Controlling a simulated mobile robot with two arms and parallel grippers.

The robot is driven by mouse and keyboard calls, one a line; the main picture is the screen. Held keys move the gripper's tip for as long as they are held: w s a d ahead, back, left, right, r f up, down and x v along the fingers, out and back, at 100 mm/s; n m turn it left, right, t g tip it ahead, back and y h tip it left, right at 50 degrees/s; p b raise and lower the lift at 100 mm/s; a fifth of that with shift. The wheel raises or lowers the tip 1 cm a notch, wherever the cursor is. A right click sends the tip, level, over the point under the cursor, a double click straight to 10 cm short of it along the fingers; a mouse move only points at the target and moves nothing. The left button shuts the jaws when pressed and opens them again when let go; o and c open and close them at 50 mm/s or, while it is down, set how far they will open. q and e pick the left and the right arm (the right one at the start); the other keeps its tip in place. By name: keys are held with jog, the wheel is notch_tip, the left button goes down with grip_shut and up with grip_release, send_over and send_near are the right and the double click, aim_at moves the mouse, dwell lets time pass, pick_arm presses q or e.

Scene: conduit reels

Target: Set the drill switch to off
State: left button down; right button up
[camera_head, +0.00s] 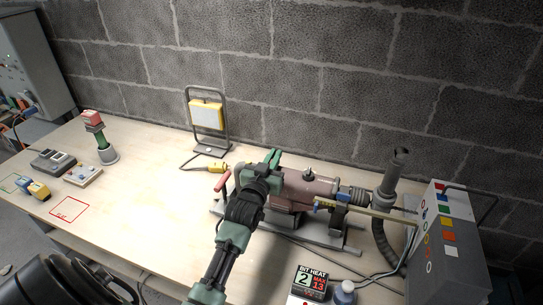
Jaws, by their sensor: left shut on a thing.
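The drill (308,188) is a dull pink machine lying level on a grey metal stand (325,238) on the bench. My left gripper (273,158), green and dark, reaches up from the bottom of the view to the drill's left end. Its fingers are shut on a part of the drill. My gripper and wrist cover that part, and I cannot make out the switch or its setting. A red handle (222,181) sticks out left of my wrist. My right gripper is not in view.
A work lamp (207,115) stands behind. A grey box with coloured squares (449,250), a hose (384,243) and a "BIT HEAT" sign (312,281) are at right. The bench's left middle (150,185) is clear.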

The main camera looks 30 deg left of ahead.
pick_arm(q)
jog(key=shift+w+d, duration=0.15)
jog(key=shift+d, duration=0.5)
jog(key=c, duration=1.6)
grip_release()
jog(key=shift+o, duration=0.2)
jog(key=shift+s+d+f, duration=0.1)
jog(key=shift+s+f, duration=0.05)
jog(key=shift+s, duration=0.3)
jog(key=b+v, duration=0.1)
jog(key=v, duration=0.6)
jog(key=shift+b, duration=0.3)
